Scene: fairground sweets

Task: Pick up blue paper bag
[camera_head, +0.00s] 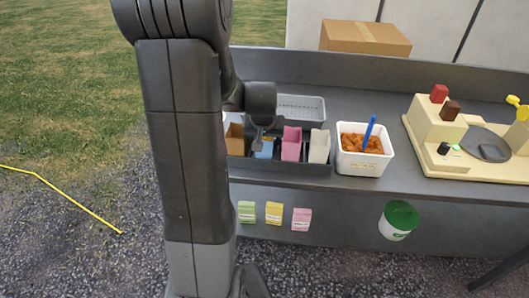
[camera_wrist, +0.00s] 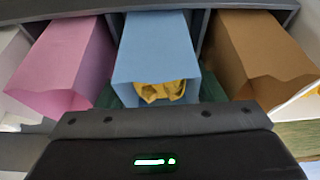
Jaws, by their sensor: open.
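The blue paper bag (camera_wrist: 157,45) is in the middle of the wrist view, with something crumpled and yellow (camera_wrist: 160,91) in its opening. My gripper (camera_wrist: 168,94) is open; dark green finger parts show on both sides of the blue bag's mouth. I cannot tell whether they touch it. In the head view my gripper (camera_head: 260,136) is above the blue bag (camera_head: 264,149), which is partly hidden by it.
A pink bag (camera_wrist: 66,60) and a brown bag (camera_wrist: 255,55) stand close on either side in a dark divided rack (camera_head: 285,169). A white bag (camera_head: 319,146) is further along. A white tub (camera_head: 361,164) with orange-brown contents and a blue handle stands right of the rack.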

